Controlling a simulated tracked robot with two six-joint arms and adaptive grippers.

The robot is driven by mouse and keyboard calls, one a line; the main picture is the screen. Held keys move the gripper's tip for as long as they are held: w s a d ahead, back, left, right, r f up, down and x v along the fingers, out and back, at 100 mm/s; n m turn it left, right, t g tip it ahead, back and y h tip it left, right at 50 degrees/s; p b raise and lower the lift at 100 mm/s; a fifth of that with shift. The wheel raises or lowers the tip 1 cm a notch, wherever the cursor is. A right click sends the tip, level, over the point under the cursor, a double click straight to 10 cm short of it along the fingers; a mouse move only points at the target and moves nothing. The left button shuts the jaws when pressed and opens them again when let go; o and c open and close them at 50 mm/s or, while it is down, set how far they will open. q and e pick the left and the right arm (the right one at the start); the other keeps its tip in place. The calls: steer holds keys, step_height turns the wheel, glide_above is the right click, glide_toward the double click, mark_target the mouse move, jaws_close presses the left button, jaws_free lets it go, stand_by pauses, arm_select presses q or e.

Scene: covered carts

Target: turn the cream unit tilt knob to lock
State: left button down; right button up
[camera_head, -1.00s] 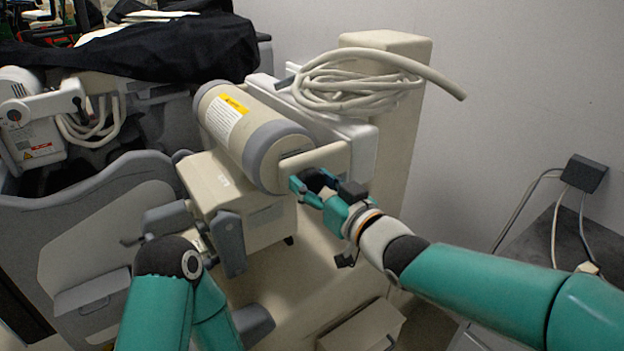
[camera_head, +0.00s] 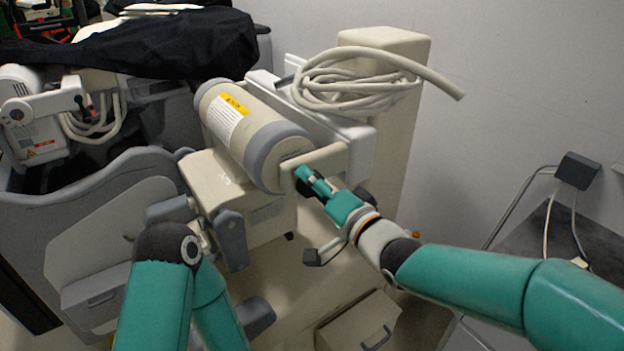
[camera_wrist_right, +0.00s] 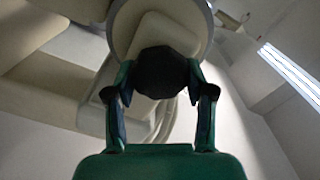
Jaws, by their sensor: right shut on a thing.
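The cream unit (camera_head: 215,190) has a cream cylinder with grey bands (camera_head: 255,135) on top. A dark, faceted tilt knob (camera_wrist_right: 162,72) is at the near end of the cylinder, beside a cream arm (camera_head: 325,160). My right gripper (camera_head: 309,183) is at that end. In the right wrist view, its two fingers (camera_wrist_right: 162,95) stand on both sides of the knob and are shut on it. In the head view the fingers mostly hide the knob, and no lock mark is readable. My left arm shows at lower left, but its gripper is not visible.
A black cover (camera_head: 150,45) drapes the equipment behind. Grey cart panels (camera_head: 90,220) fill the left. A grey wall box with cables (camera_head: 579,171) and a dark surface are at right.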

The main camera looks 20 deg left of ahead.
steer(key=shift+w+d+m+p, duration=0.1)
steer(key=shift+m+p, duration=0.1)
steer(key=shift+m, duration=0.6)
steer(key=shift+w+d+m+p, duration=0.1)
steer(key=shift+m+p, duration=0.1)
steer(key=shift+m, duration=0.6)
steer(key=o, duration=1.2)
steer(key=shift+f, duration=0.1)
steer(key=shift+c, duration=0.2)
steer(key=shift+s+a, duration=0.1)
steer(key=v, duration=1.2)
